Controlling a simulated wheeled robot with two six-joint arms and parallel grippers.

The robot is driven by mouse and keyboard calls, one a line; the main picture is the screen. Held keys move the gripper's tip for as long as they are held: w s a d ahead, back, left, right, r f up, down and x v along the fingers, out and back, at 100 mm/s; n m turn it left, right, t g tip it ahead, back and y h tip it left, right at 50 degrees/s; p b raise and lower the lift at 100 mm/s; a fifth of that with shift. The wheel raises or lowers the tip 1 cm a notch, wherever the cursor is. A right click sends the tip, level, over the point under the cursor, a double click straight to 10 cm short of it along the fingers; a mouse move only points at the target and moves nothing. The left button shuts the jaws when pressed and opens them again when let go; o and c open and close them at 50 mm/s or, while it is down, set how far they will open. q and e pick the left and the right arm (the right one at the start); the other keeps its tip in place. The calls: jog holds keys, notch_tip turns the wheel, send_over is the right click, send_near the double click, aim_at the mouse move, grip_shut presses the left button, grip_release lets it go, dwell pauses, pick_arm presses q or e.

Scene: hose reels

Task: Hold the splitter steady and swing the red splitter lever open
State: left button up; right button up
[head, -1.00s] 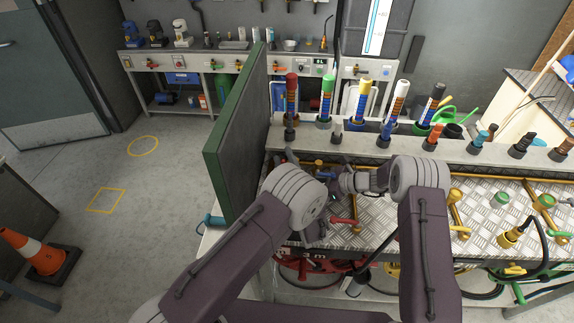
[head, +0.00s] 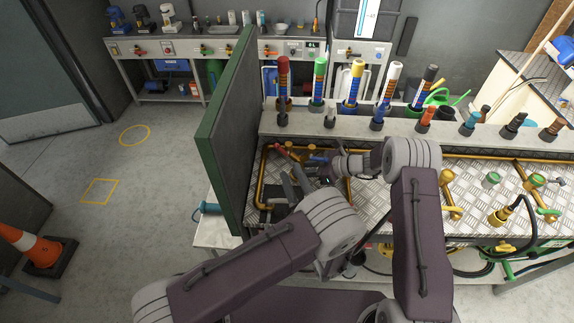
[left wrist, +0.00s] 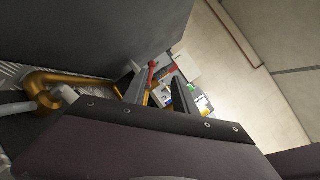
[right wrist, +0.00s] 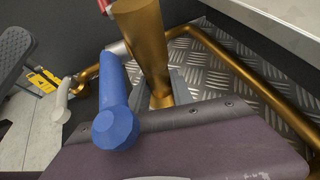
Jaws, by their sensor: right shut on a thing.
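The brass splitter (right wrist: 145,45) stands between my right gripper's fingers (right wrist: 172,90) in the right wrist view, and they are shut on its body. Its blue lever (right wrist: 118,125) points toward that camera. The red lever shows at the left of the splitter in the head view (head: 282,150) and beyond my left fingertips in the left wrist view (left wrist: 151,73). My left gripper (left wrist: 160,88) has its fingers apart, with nothing seen clamped between them. In the head view my left gripper (head: 290,184) is low, left of the splitter. Its contact with the red lever cannot be told.
A green upright panel (head: 222,135) stands close to the left of my left gripper. Coloured hose nozzles stand in a row on the back ledge (head: 420,132). Yellow valves (head: 449,192) sit on the tread plate to the right. The floor at left is open, with a cone (head: 35,250).

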aim_at(277, 145)
pick_arm(q)
jog(key=x, duration=0.4)
jog(key=f+x, duration=0.1)
jog(key=x, duration=0.4)
jog(key=f+x, duration=0.1)
jog(key=x, duration=0.4)
jog(key=shift+w+a, duration=0.1)
jog(key=shift+w, duration=0.15)
jog(key=shift+c, duration=0.2)
